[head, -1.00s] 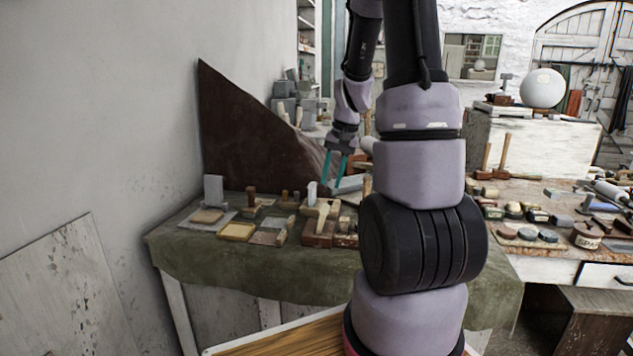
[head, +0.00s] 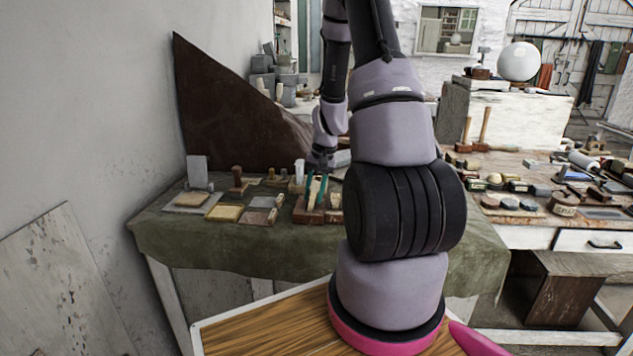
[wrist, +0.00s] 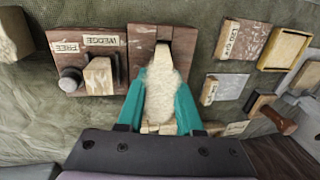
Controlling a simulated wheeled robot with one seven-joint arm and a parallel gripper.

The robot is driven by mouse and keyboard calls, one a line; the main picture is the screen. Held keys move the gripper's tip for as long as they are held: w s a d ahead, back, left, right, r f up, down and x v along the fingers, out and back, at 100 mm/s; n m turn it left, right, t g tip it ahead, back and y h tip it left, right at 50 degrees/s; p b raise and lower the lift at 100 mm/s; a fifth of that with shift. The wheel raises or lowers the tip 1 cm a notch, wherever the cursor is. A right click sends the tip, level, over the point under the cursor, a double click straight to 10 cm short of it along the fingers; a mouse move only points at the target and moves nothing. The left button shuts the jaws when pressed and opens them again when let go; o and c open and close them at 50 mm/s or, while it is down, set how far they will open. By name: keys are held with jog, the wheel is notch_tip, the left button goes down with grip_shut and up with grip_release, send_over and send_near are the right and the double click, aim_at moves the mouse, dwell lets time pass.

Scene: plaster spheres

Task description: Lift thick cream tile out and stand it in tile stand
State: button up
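My gripper (head: 317,192) reaches down over the red-brown wooden blocks on the green-covered table. In the wrist view its two teal fingers (wrist: 160,90) are apart, one on each side of a rough cream piece (wrist: 163,76), with a narrow gap visible beside it. This piece, perhaps the thick cream tile, sits at a red-brown block (wrist: 142,44) with a pale wooden end at its far side. Its lower part is hidden by the gripper. I cannot tell for sure which piece is the tile stand.
Beside it is a block labelled FREE and WEDGE (wrist: 72,42), bearing a dark knob and a pale wooden piece. A grey upright slab (head: 197,167) stands at the table's left.

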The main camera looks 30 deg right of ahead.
jog(key=shift+f, duration=0.4)
jog(key=shift+c, duration=0.3)
grip_shut()
jog(key=shift+r, duration=0.1)
dwell(1.1)
jog(key=shift+w+a+v, duration=0.1)
jog(key=shift+a+v, duration=0.05)
jog(key=shift+v, duration=0.7)
jog(key=shift+w+a+v, duration=0.1)
jog(key=shift+a+v, duration=0.05)
jog(key=shift+v, duration=0.7)
jog(key=shift+w+a+v, duration=0.1)
jog(key=shift+a+v, duration=0.05)
jog(key=shift+v, duration=0.7)
jog(key=shift+r, duration=0.1)
